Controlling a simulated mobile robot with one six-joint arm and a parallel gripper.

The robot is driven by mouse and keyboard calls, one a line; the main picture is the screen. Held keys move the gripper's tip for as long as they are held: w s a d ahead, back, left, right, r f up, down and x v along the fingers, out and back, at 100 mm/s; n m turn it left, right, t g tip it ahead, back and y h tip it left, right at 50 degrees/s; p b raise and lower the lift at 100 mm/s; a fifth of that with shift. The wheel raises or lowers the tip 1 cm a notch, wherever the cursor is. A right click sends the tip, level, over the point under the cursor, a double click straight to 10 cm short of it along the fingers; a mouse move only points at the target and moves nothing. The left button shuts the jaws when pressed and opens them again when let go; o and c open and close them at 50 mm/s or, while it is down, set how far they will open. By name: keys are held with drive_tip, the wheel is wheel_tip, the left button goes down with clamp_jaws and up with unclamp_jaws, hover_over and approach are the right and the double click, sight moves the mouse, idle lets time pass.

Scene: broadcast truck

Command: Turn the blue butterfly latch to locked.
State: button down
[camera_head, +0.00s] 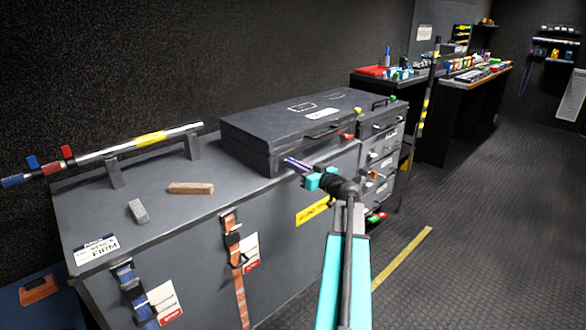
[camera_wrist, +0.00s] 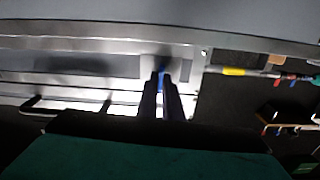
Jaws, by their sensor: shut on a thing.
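The dark grey case (camera_head: 285,122) lies closed on the grey cabinet. My gripper (camera_head: 290,163) reaches its front side near the left end, with the fingers pointing at the case. In the wrist view, the blue butterfly latch (camera_wrist: 162,81) shows as a narrow blue strip between the fingertips, in front of a pale plate. My gripper (camera_wrist: 163,76) is shut on it. The fingers hide most of the latch, and its angle cannot be read. In the head view the latch is hidden behind the gripper.
A red fitting (camera_head: 348,137) sits farther right on the case front. A wooden block (camera_head: 190,188), a grey block (camera_head: 138,211) and a striped bar on supports (camera_head: 150,139) are on the cabinet top (camera_head: 85,205). A drawer unit (camera_head: 382,155) adjoins at right. The floor at right is clear.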

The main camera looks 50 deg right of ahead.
drive_tip(key=m, duration=1.7)
drive_tip(key=shift+w+d+r+b, duration=0.25)
drive_tip(key=shift+w+b, duration=0.1)
idle(0.4)
drive_tip(key=c, duration=1.9)
unclamp_jaws()
drive_tip(key=shift+s, duration=0.1)
drive_tip(key=shift+f, duration=0.15)
drive_tip(key=shift+a+f, duration=0.1)
drive_tip(key=shift+f, duration=0.15)
